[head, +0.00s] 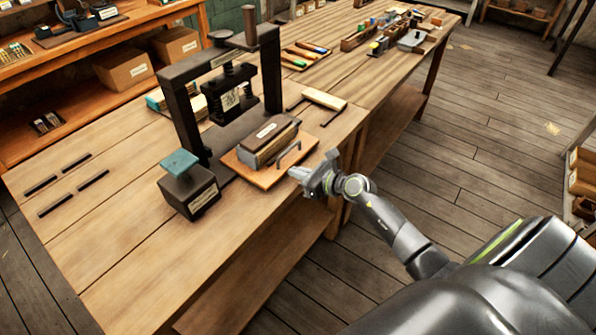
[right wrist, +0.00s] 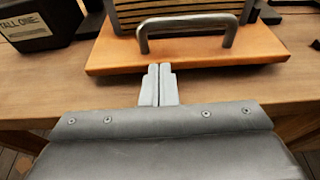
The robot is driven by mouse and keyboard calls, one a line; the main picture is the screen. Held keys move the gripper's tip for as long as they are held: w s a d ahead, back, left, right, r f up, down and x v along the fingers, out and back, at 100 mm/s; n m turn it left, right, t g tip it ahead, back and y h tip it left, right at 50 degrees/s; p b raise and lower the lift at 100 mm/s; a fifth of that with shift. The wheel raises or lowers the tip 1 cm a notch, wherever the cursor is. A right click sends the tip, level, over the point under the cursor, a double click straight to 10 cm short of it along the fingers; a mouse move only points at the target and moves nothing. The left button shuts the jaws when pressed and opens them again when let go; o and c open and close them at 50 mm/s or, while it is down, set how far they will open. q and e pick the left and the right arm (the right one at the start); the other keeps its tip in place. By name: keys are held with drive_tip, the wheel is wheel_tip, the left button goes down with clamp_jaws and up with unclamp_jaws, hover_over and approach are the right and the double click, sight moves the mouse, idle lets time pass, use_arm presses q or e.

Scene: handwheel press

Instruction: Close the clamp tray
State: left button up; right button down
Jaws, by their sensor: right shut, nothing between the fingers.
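The clamp tray (head: 256,171) is a wooden board with a grey metal handle (head: 289,153) near its front edge and a book-like block (head: 268,141) on it. It sticks out from the dark press (head: 197,120) toward my side. In the right wrist view the tray's front edge (right wrist: 187,66) and handle (right wrist: 187,26) lie straight ahead. My right gripper (head: 297,174) is shut and empty, just in front of the tray's front edge. In the wrist view its fingertips (right wrist: 159,68) come up to that edge; I cannot tell whether they touch. My left gripper is not in view.
A dark box with a teal top (head: 188,184) stands left of the tray. A wooden-topped metal frame (head: 323,99) lies to the right. Tools and trays (head: 400,35) fill the far bench. The front left of the workbench (head: 120,265) is clear.

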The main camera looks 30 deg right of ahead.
drive_tip(key=shift+w, duration=0.1)
drive_tip(key=w+a+b, duration=0.1)
drive_tip(key=w, duration=0.3)
drive_tip(key=w+a, duration=0.2)
drive_tip(key=w, duration=0.2)
drive_tip(key=w+a+b, duration=0.1)
drive_tip(key=w+a, duration=0.1)
drive_tip(key=w, duration=0.1)
drive_tip(key=shift+w+b, duration=0.3)
drive_tip(key=shift+w, duration=0.1)
drive_tip(key=shift+r, duration=0.15)
drive_tip(key=shift+d, duration=0.15)
